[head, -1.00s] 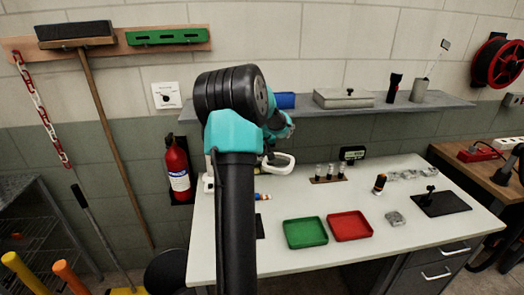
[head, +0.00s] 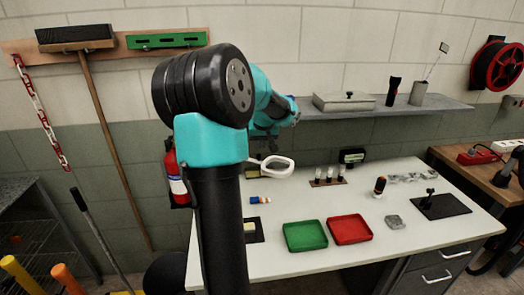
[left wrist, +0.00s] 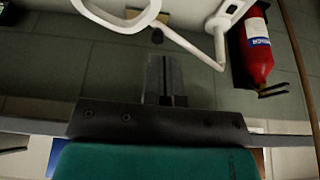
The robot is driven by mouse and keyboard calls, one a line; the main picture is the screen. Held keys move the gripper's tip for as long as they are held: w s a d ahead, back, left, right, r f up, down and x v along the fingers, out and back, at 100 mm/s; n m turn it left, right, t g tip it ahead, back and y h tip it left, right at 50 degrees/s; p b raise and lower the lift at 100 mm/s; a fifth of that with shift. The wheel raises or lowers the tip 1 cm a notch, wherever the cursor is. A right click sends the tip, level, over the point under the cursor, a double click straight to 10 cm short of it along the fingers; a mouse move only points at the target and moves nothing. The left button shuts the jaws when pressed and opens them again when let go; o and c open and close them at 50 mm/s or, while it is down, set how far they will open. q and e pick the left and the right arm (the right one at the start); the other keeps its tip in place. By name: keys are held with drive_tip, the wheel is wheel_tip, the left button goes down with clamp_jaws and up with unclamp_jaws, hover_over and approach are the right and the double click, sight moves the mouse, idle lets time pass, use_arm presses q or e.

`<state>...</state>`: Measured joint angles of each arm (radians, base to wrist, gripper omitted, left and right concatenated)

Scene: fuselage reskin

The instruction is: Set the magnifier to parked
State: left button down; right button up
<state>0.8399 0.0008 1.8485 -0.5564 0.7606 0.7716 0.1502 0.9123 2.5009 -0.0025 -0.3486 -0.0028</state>
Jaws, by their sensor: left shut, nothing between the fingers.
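The magnifier is a white ring (head: 270,166) on a white arm, above the back left of the white workbench in the head view. Part of its base is hidden behind my left arm. In the left wrist view the ring (left wrist: 122,14) is cut by the top edge, and its white jointed arm (left wrist: 218,42) bends down on the right. My left gripper (head: 266,143) is just above the ring in the head view, partly hidden by my wrist. In the left wrist view its fingers (left wrist: 164,66) are together and empty, apart from the ring. My right gripper is not in view.
A red fire extinguisher (head: 177,178) hangs left of the bench. A grey shelf (head: 385,108) runs along the wall above it. A green tray (head: 305,236), a red tray (head: 350,228) and a vial rack (head: 328,182) are on the bench, with bare bench between them.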

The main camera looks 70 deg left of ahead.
use_arm(q)
drive_tip(key=shift+d+r, duration=0.2)
drive_tip(key=shift+r, duration=0.3)
drive_tip(key=shift+f, duration=0.1)
drive_tip(key=s+a+f+m+t+y, duration=0.35)
drive_tip(key=a+f+m+t, duration=0.2)
drive_tip(key=f, duration=0.55)
drive_tip(key=s+d+m+t+y, duration=0.2)
drive_tip(key=s+d+t, duration=0.4)
drive_tip(key=s, duration=0.3)
drive_tip(key=shift+d+f+t+y, duration=0.2)
drive_tip(key=shift+d+t+y, duration=0.2)
drive_tip(key=shift+t, duration=0.35)
drive_tip(key=shift+m, duration=0.25)
